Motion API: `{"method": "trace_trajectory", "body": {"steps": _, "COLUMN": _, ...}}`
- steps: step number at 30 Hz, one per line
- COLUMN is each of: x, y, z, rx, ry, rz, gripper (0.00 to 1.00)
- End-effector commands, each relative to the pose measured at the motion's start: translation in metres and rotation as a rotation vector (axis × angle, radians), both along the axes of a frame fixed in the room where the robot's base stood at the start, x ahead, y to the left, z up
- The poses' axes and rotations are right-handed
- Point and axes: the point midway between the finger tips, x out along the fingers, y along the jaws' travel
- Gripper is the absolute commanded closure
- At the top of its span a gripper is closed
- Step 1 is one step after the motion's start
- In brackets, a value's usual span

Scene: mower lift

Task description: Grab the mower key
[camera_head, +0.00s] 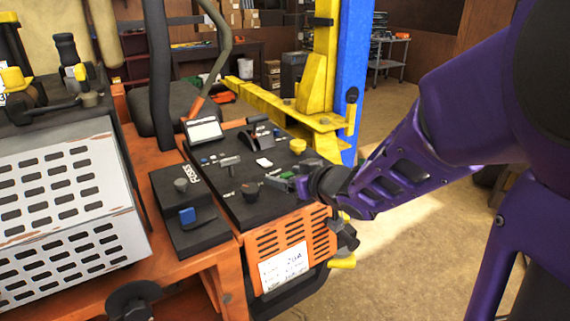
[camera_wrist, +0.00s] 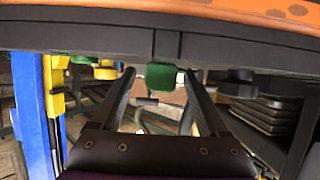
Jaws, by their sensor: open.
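The mower's black control panel (camera_head: 225,165) is in the middle of the head view, with several knobs and levers. A small green piece, which may be the mower key (camera_wrist: 161,76), sticks out from the panel edge in the wrist view. My gripper (camera_wrist: 158,80) is open, with one finger on each side of the green piece. I cannot tell whether the fingers touch it. In the head view my gripper (camera_head: 300,183) is at the panel's right side and is partly hidden by its own wrist. A blue-topped switch (camera_head: 187,215) sits on the side console.
The orange mower body (camera_head: 290,240) with a vented front and paper label lies below the panel. A yellow lift arm (camera_head: 290,113) and blue post (camera_head: 353,70) stand behind. A black knob (camera_wrist: 238,85) is right of my fingers in the wrist view. Open floor lies right.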

Motion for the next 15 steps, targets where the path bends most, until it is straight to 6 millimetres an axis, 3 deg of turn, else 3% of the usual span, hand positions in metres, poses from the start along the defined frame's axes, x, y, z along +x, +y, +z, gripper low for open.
{"method": "trace_trajectory", "body": {"steps": 5, "x": -0.0001, "y": -0.0002, "z": 0.0002, "rx": 0.000, "ry": 0.000, "rz": 0.000, "gripper": 0.22}}
{"method": "trace_trajectory", "body": {"steps": 15, "x": 0.0000, "y": 0.0001, "z": 0.0002, "rx": 0.000, "ry": 0.000, "rz": 0.000, "gripper": 0.82}}
